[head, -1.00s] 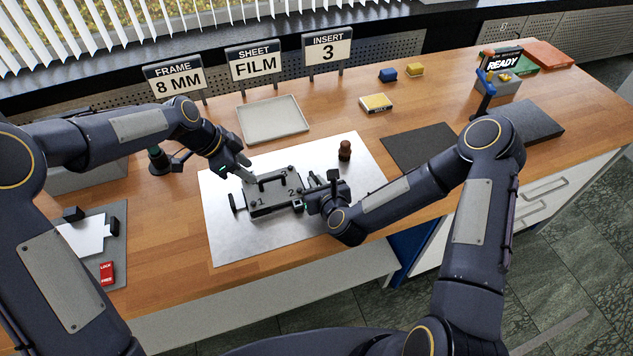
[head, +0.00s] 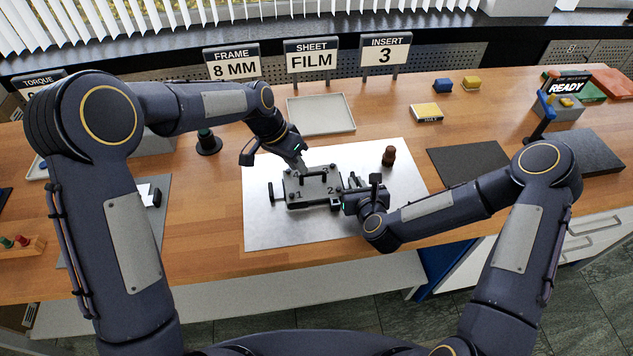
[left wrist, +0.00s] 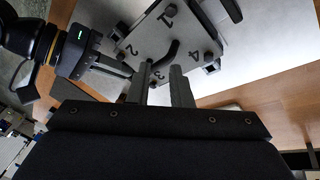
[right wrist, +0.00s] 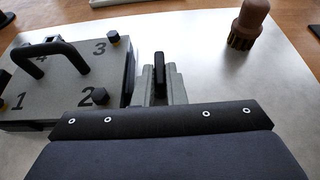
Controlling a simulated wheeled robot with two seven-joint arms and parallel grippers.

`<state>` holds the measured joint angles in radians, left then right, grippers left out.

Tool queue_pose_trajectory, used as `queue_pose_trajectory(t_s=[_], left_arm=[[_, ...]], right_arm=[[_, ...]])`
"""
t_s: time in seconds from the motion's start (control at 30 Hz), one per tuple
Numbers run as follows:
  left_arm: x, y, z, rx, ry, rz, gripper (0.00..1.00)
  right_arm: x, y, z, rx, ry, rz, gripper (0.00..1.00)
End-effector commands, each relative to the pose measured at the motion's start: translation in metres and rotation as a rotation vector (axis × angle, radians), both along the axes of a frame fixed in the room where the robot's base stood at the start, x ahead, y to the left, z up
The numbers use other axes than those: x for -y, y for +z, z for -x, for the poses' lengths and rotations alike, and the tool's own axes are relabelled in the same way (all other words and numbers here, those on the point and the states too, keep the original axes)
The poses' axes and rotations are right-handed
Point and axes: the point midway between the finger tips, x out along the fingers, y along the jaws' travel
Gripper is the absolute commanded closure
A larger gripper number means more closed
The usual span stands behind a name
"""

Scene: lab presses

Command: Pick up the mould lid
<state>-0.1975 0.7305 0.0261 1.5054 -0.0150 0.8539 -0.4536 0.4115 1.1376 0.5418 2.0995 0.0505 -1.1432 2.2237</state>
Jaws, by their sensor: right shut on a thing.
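The mould lid (head: 322,187) is a grey plate with numbered corners, dark bolts and an arched black handle (head: 314,174). It sits on the mould on a shiny metal sheet. The lid also shows in the left wrist view (left wrist: 183,57) and right wrist view (right wrist: 66,80). My left gripper (head: 300,164) is open at the lid's far edge, its fingers (left wrist: 164,80) pointing towards the handle near corner 3. I cannot tell whether they touch it. My right gripper (head: 350,187) is shut on the mould's black side handle (right wrist: 159,72), right of the lid.
A brown-handled brush (head: 389,156) stands on the metal sheet (head: 270,230) behind my right gripper. An empty pale tray (head: 321,114) lies behind the sheet. A dark mat (head: 465,163) is to the right. The sheet's front is clear.

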Motion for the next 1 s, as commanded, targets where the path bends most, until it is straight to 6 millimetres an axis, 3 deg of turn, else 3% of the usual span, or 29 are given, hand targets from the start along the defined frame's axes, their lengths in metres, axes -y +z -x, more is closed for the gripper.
queue_pose_trajectory(t_s=[0.53,0.8,1.0], left_arm=[[0.024,0.016,0.004,-0.293,1.258,-0.113,0.81],[0.035,0.036,0.005,-0.323,1.888,-0.043,0.81],[0.04,0.051,0.005,-0.328,2.219,0.05,0.81]], right_arm=[[0.0,0.001,0.0,0.002,-0.001,0.0,1.0],[0.0,0.001,0.0,0.002,-0.001,0.0,1.0],[0.0,0.001,0.0,0.002,-0.001,0.0,1.0]])
